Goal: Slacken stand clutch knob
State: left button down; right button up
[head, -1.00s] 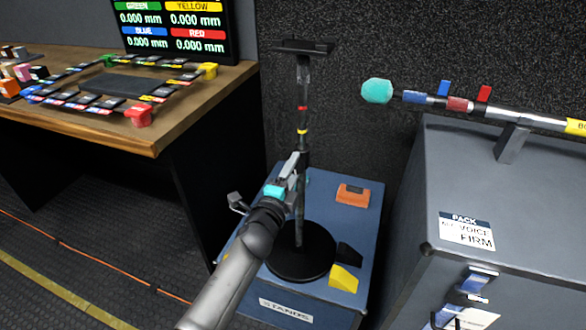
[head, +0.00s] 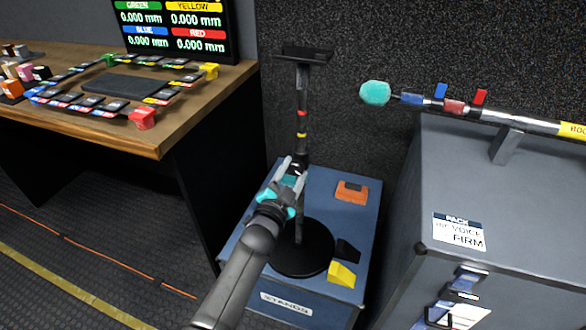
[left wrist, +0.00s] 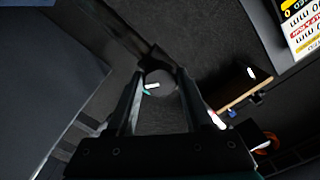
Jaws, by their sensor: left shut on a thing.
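The stand (head: 302,115) is a dark upright pole with red and yellow bands, a flat black top plate and a round black base (head: 302,262). My left gripper (head: 289,168) is at the pole's middle, around the clutch, with its fingers on either side. In the left wrist view, the fingertips close on a round dark clutch knob (left wrist: 160,82) with a white mark. In the head view the knob is mostly hidden by the gripper. My right gripper is not in view.
The stand is on a blue case (head: 330,205) labelled STANDS, with an orange block (head: 351,192) and a yellow block (head: 341,274). A wooden desk (head: 190,110) is at left. A grey case (head: 510,200) at right bears a boom pole (head: 490,112).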

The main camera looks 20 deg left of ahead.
pick_arm(q)
jog(key=shift+n, duration=0.6)
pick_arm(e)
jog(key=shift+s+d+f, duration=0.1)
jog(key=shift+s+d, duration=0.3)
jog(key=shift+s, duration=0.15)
pick_arm(q)
jog(key=shift+c, duration=1.4)
grip_release()
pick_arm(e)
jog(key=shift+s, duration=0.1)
